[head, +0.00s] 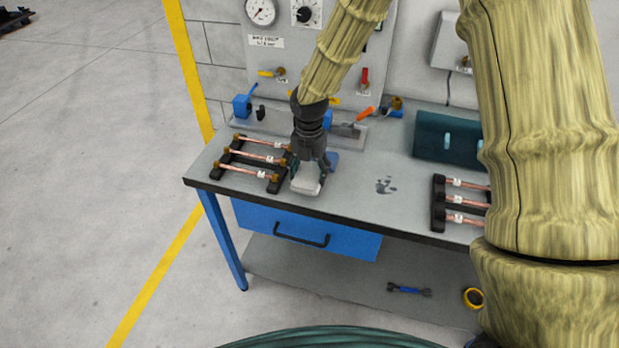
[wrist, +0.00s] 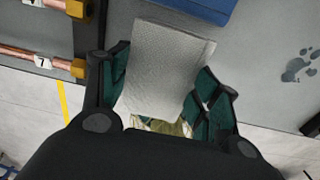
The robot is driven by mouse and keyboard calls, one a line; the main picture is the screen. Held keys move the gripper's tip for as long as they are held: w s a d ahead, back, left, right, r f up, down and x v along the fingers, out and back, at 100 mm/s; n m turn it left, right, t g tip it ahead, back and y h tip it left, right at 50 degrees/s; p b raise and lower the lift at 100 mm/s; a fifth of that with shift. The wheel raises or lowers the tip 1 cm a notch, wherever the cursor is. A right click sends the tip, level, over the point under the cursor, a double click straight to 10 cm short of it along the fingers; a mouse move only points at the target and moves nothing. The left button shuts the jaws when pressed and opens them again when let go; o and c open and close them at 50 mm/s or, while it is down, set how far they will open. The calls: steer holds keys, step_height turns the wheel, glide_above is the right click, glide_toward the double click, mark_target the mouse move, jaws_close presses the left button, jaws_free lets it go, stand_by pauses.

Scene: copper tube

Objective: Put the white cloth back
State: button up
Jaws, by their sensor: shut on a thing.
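The white cloth (wrist: 165,65) is a folded pad between the two fingers of my gripper (wrist: 160,90) in the wrist view. In the head view, my gripper (head: 308,175) points down over the workbench (head: 345,205) near its front edge, shut on the white cloth (head: 305,184). The cloth is just right of the left rack of copper tubes. Whether it touches the benchtop cannot be told. A blue item (head: 332,160) lies behind the gripper, partly hidden; its edge also shows in the wrist view (wrist: 195,8).
A rack of copper tubes (head: 250,158) stands close left of my gripper, another rack (head: 460,203) at the right. A dark smudge (head: 385,185) marks the benchtop between. A teal box (head: 445,138) and a gauge panel (head: 300,60) stand at the back.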

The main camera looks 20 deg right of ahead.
mark_target(309, 174)
steer(key=shift+s+f+p, duration=0.1)
steer(key=shift+f+p, duration=0.45)
steer(key=shift+f, duration=1.1)
steer(key=shift+f, duration=0.1)
steer(key=o, duration=1)
steer(key=shift+c, duration=0.2)
steer(key=shift+r+b, duration=1.3)
steer(key=shift+r, duration=4.85)
